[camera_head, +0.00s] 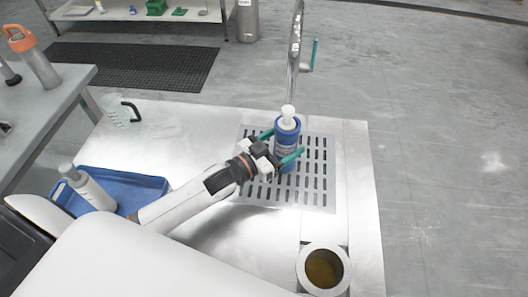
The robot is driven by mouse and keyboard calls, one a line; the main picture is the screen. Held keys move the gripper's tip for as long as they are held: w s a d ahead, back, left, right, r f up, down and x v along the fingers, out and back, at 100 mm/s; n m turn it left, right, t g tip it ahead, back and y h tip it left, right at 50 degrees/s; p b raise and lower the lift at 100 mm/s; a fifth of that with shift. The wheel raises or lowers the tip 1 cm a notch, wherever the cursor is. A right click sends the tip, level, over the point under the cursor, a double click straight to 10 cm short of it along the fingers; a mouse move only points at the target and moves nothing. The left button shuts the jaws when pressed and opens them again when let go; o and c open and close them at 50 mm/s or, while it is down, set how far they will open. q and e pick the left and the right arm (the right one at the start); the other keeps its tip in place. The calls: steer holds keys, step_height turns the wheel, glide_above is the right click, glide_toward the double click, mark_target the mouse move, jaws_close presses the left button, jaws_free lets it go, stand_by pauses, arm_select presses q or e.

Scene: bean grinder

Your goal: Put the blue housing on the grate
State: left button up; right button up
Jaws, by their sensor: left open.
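The blue housing (286,131), a blue cylinder with a white knobbed top, stands upright on the slotted grate (327,203) in the metal counter. My left gripper (284,145) reaches in from the left, with one teal finger on each side of the housing. Its jaws are open; whether a finger touches the housing cannot be told. The gripper hides part of the housing's lower body. My right gripper is not in view.
A tall metal post with a teal handle (315,53) rises just behind the housing. A blue tray (146,182) with a white bottle (94,193) is at left. A clear jug (118,113) stands at the back left. A round container (324,269) is at the front right.

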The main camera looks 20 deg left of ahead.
arm_select(q)
steer(key=v, duration=0.9)
steer(key=shift+s, duration=0.25)
steer(key=shift+a, duration=0.1)
